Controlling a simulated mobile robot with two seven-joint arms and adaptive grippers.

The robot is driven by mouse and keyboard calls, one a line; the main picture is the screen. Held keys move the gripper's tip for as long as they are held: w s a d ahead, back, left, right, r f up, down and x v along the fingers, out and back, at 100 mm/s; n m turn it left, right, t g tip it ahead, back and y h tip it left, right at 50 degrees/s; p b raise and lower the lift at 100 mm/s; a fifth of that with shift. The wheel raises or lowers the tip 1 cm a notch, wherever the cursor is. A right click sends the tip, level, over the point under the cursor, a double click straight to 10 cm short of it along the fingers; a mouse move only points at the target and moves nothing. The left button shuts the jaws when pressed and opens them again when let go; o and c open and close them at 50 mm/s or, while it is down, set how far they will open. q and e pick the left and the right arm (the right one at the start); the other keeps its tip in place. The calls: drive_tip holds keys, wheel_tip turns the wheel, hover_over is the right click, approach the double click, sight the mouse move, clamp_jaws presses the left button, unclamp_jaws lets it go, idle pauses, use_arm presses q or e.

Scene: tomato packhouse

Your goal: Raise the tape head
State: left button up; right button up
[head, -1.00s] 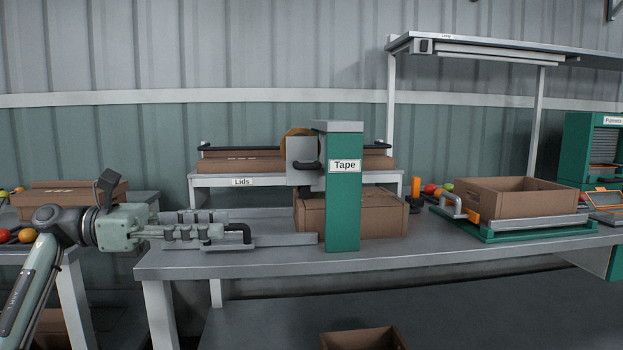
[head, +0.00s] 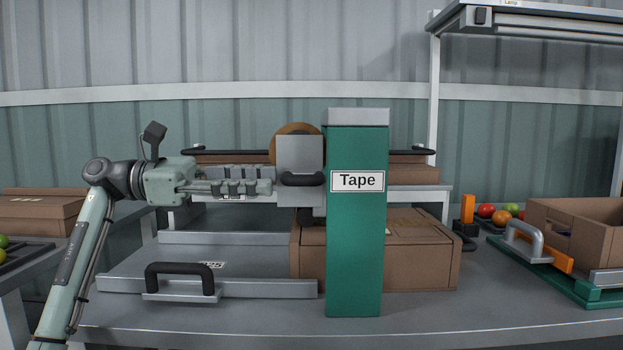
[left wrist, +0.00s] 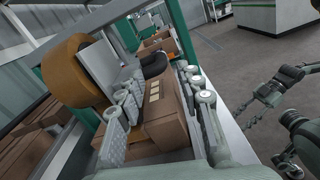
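The tape head (head: 298,155) is a grey block with a brown tape roll (head: 290,130) behind it, on the left side of the green post labelled Tape (head: 356,240). Its black handle (head: 303,180) sticks out in front, and it also shows in the left wrist view (left wrist: 155,65). My left gripper (head: 272,182) is level with the handle, just left of it. In the left wrist view its fingers (left wrist: 158,88) are apart, with the handle ahead between their tips; contact cannot be told. A closed carton (head: 420,255) sits below the head, partly behind the post. My right gripper (left wrist: 273,90) shows small at the right.
A grey plate with a black handle (head: 180,268) lies on the bench left of the carton. A lids shelf is behind the post. The front bench strip is clear.

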sight(303, 181)
use_arm(q)
drive_tip(key=d, duration=0.7)
drive_tip(key=shift+s+d, duration=0.1)
drive_tip(key=shift+s, duration=0.05)
use_arm(e)
drive_tip(key=shift+s+d+f+g+h, duration=0.3)
drive_tip(key=shift+s+d+f+g, duration=0.3)
drive_tip(key=shift+f, duration=0.25)
use_arm(q)
drive_tip(key=shift+c, duration=0.4)
use_arm(e)
drive_tip(key=shift+d, duration=0.1)
use_arm(q)
clamp_jaws()
